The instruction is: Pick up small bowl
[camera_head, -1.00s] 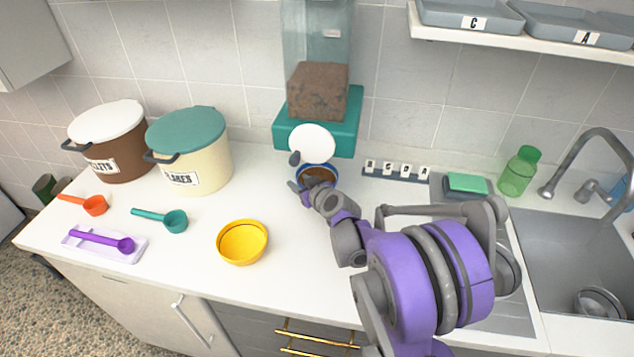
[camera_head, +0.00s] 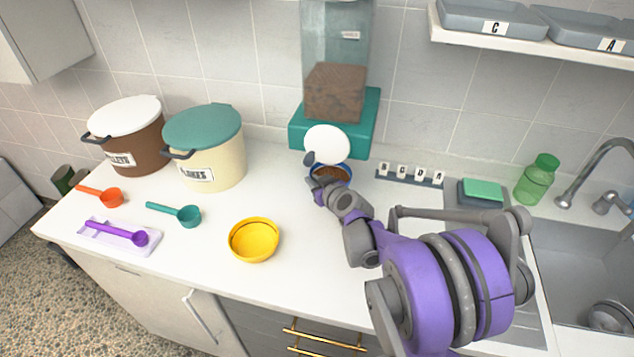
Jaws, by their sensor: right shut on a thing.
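A small blue bowl (camera_head: 344,169) with brown food in it stands below the spout of the teal feed dispenser, at the back of the counter. My right gripper (camera_head: 318,179) is at its front left rim and is shut on it; the fingers partly hide the bowl. A yellow bowl (camera_head: 254,240) stands empty near the counter's front edge, apart from the gripper. My left gripper is not in view.
The dispenser (camera_head: 299,138) with its white round part (camera_head: 327,144) is close above the gripper. Two lidded bins (camera_head: 207,150), several scoops (camera_head: 189,216) and a tray (camera_head: 150,249) are at left. A sink (camera_head: 575,262), green bottle (camera_head: 537,180) and letter-tag rack (camera_head: 408,179) are at right.

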